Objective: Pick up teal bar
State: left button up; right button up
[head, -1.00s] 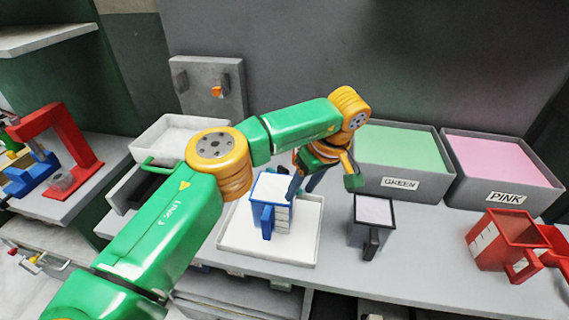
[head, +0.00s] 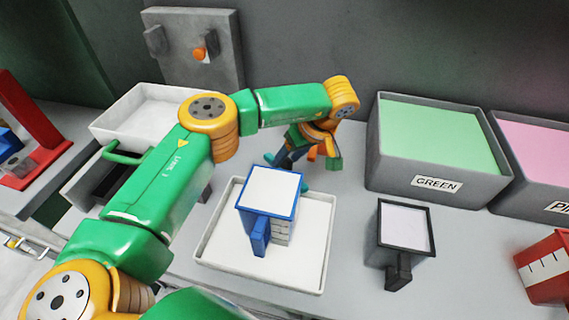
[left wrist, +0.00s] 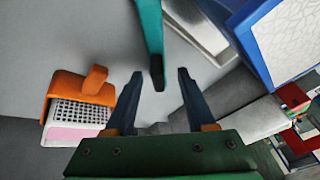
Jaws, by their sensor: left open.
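The teal bar (left wrist: 150,35) shows in the left wrist view, running in from the top edge to a dark end between my fingertips. My left gripper (left wrist: 160,74) is open, with a dark blue finger on each side of the bar's dark end. I see no contact. In the head view the left gripper (head: 283,160) points down behind the white tray. My right gripper is not in view.
A blue container (head: 270,190) stands on a white tray (head: 310,265) close by my gripper. An orange tool with a perforated face (left wrist: 75,105) lies left of my fingers. A black container (head: 405,230), a green-filled bin (head: 437,140) and a pink-filled bin (head: 535,150) stand right.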

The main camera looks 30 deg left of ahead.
pick_arm(q)
jog(key=shift+a+f, duration=0.3)
jog(key=shift+f, duration=0.15)
jog(key=shift+w+a+f, duration=0.1)
jog(key=shift+w+f, duration=0.1)
jog(key=shift+f, duration=0.05)
grip_shut()
